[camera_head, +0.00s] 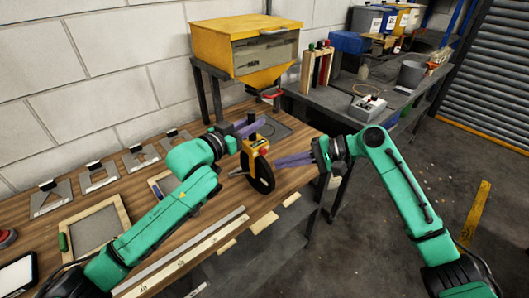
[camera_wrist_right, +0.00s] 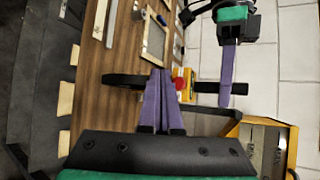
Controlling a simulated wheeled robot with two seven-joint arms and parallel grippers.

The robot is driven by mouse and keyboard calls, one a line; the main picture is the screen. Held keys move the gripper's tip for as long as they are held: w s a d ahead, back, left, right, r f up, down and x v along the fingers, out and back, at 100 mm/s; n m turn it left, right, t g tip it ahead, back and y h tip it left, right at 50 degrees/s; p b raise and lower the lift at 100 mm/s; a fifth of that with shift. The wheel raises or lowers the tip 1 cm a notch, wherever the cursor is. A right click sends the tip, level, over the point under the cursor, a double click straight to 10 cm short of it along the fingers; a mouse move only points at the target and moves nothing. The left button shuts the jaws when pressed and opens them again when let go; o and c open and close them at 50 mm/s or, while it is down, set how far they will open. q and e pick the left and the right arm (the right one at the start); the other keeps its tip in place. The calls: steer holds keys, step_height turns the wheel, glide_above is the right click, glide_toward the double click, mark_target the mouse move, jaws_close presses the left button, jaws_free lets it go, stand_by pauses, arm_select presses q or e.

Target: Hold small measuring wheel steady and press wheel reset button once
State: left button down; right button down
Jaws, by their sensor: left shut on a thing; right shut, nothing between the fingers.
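The small measuring wheel has a black wheel (camera_head: 262,174), a yellow body (camera_head: 249,148) and a red button (camera_head: 264,152). It is upright over the wooden table. My left gripper (camera_head: 250,128) is shut on its black upper stem, above the yellow body. In the right wrist view the black wheel (camera_wrist_right: 122,80) shows edge-on, and the red button (camera_wrist_right: 178,84) sits on the yellow body (camera_wrist_right: 187,73). My right gripper (camera_head: 277,163) is shut and empty, its fingertips (camera_wrist_right: 160,72) close beside the button. I cannot tell whether they touch it.
The wooden table (camera_head: 130,188) bears stencil plates (camera_head: 98,177) along the wall and a framed panel (camera_head: 95,226). A yellow hopper (camera_head: 232,38) stands behind the wheel. A dark bench (camera_head: 345,104) with a control box (camera_head: 367,107) is at the back right.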

steer(key=shift+w+a, duration=0.75)
steer(key=shift+w, duration=0.3)
stand_by(1.2)
steer(key=shift+w+a, duration=0.3)
steer(key=shift+w, duration=0.05)
steer(key=shift+w+a, duration=0.25)
steer(key=shift+w, duration=0.15)
stand_by(0.7)
steer(key=shift+s+d, duration=0.55)
steer(key=shift+s, duration=0.25)
steer(key=s+d, duration=0.1)
steer(key=s, duration=0.1)
steer(key=s+d, duration=0.2)
